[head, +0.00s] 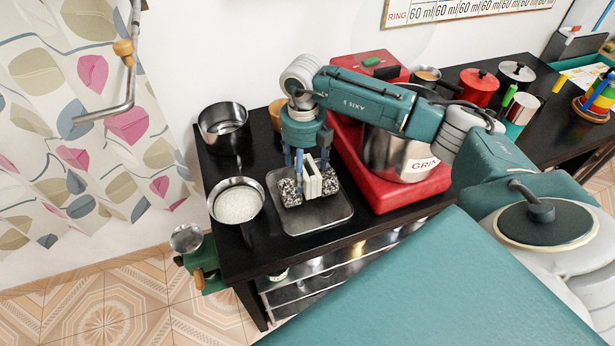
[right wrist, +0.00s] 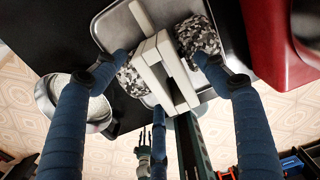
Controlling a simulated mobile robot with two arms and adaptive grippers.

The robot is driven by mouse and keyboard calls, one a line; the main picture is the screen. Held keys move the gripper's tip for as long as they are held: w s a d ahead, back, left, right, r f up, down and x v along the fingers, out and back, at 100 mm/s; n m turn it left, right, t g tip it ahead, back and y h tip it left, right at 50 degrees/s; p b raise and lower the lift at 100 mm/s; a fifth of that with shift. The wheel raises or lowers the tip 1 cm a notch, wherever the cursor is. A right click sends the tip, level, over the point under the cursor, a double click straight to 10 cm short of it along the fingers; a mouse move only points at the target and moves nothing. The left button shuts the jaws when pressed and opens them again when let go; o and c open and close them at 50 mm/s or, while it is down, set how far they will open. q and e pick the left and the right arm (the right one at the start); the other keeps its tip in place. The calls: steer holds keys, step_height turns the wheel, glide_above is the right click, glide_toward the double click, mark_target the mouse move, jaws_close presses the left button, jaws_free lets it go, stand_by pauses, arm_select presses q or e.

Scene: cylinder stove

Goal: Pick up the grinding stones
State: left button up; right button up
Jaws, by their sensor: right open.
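The grinding stones, a pair of black-and-white speckled blocks (head: 290,193) joined to a white slotted frame (head: 313,179), sit on a square grey metal tray (head: 335,213) on the black table. My right gripper (head: 305,180) points down over them, its blue fingers open around the stones. In the right wrist view the fingers (right wrist: 160,78) spread on either side, one close to the left stone (right wrist: 131,78) and one close to the right stone (right wrist: 198,36). The white frame (right wrist: 165,68) lies between them. Whether the fingers touch the stones is unclear.
A red machine with a steel bowl (head: 395,153) stands close right of the tray. A green grinder (head: 203,260) hangs at the table's left front edge.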

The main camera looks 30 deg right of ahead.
steer(key=shift+f, duration=0.6)
jaws_close()
steer(key=shift+w+r, duration=0.2)
